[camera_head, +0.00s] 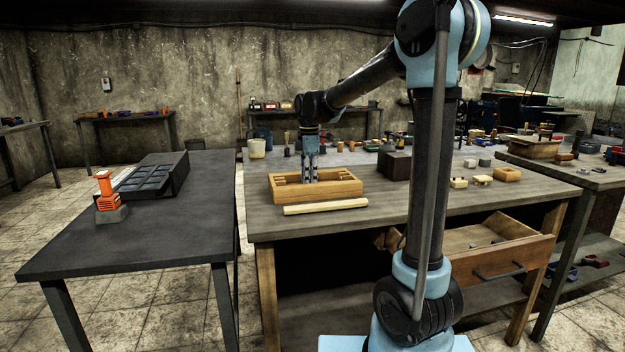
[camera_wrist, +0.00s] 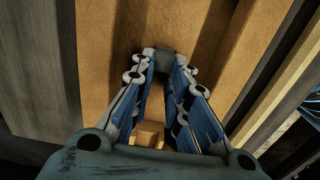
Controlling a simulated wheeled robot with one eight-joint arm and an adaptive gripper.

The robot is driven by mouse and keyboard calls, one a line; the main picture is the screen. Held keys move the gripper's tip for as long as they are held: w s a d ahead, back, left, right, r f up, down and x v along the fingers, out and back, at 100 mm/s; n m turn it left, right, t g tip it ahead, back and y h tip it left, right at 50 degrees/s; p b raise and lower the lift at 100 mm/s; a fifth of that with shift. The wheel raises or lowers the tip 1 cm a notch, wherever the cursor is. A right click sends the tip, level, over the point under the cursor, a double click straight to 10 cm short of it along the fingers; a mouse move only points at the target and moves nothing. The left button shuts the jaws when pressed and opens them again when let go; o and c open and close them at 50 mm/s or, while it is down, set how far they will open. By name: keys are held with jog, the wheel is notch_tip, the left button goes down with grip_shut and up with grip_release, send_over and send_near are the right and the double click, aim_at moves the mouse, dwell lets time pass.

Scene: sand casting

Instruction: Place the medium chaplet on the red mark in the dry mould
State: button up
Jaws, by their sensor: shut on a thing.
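The mould is a wooden frame (camera_head: 340,190) on the middle bench, with a brown sand surface (camera_wrist: 110,60) filling most of the wrist view. My gripper (camera_head: 310,178) points down into the frame, its tips low and partly hidden behind the front wall. In the wrist view my gripper (camera_wrist: 153,62) is shut on a small dark piece, the chaplet (camera_wrist: 153,67), close over the sand. Its shape is mostly hidden by the fingers, and I cannot tell whether it touches the sand. No red mark shows; the gripper may cover it.
A pale wooden strip (camera_head: 325,206) lies in front of the frame. A dark block (camera_head: 396,165) stands to its right, with small pale blocks (camera_head: 459,183) beyond. An open drawer (camera_head: 500,250) juts out at the front right.

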jog(key=o, duration=0.8)
jog(key=shift+f, duration=0.1)
jog(key=shift+c, duration=0.2)
notch_tip(320, 180, up, 12)
